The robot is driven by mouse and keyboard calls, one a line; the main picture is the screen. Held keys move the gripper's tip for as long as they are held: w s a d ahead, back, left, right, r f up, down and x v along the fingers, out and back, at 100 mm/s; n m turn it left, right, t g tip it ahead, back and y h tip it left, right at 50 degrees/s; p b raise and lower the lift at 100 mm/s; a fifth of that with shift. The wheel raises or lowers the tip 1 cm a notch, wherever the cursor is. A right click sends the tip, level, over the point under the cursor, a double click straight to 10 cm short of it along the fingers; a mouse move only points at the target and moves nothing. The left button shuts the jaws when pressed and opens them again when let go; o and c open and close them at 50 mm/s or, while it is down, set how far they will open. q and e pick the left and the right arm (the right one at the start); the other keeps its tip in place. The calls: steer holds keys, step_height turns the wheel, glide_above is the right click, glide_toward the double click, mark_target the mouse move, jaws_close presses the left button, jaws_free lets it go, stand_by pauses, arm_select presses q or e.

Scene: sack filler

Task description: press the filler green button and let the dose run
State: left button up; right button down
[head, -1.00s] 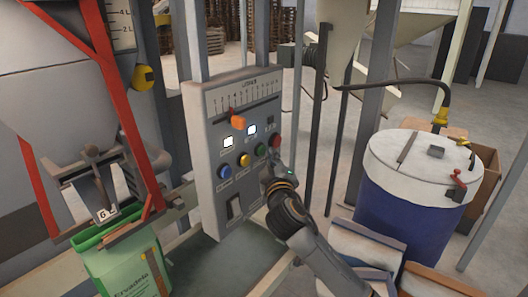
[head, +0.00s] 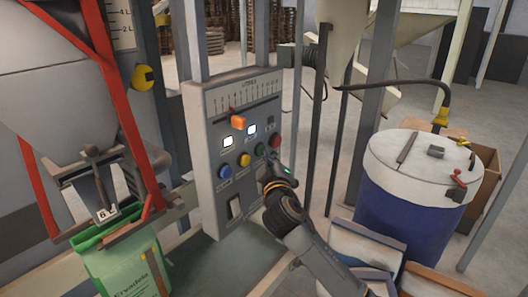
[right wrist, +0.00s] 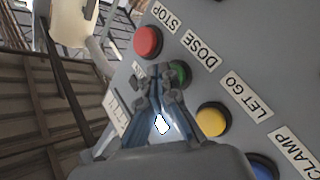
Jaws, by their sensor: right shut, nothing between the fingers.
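The grey control panel (head: 210,150) of the filler stands in the middle of the head view. Its green button (head: 261,149) sits between the yellow button (head: 244,159) and the red button (head: 275,141). In the right wrist view the green button (right wrist: 180,74) is beside the label DOSE, partly hidden by my fingers. My right gripper (head: 270,162) is shut and empty, its fingertips (right wrist: 163,76) at the green button; I cannot tell whether they touch it. A green sack (head: 130,268) hangs under the filler spout (head: 95,190). My left gripper is not in view.
A blue drum with a white lid (head: 425,158) stands at the right. Filled sacks (head: 365,243) lie in front of it. Metal posts stand behind the panel.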

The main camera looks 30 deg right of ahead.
steer(key=shift+w, duration=0.2)
steer(key=shift+s, duration=0.2)
steer(key=shift+s+d, duration=0.3)
steer(key=shift+s, duration=0.45)
steer(key=s, duration=0.1)
steer(key=s+d+p, duration=0.1)
steer(key=s, duration=0.1)
steer(key=s+d, duration=0.1)
steer(key=s, duration=0.1)
steer(key=shift+s+d, duration=0.15)
steer(key=shift+s, duration=0.1)
stand_by(0.7)
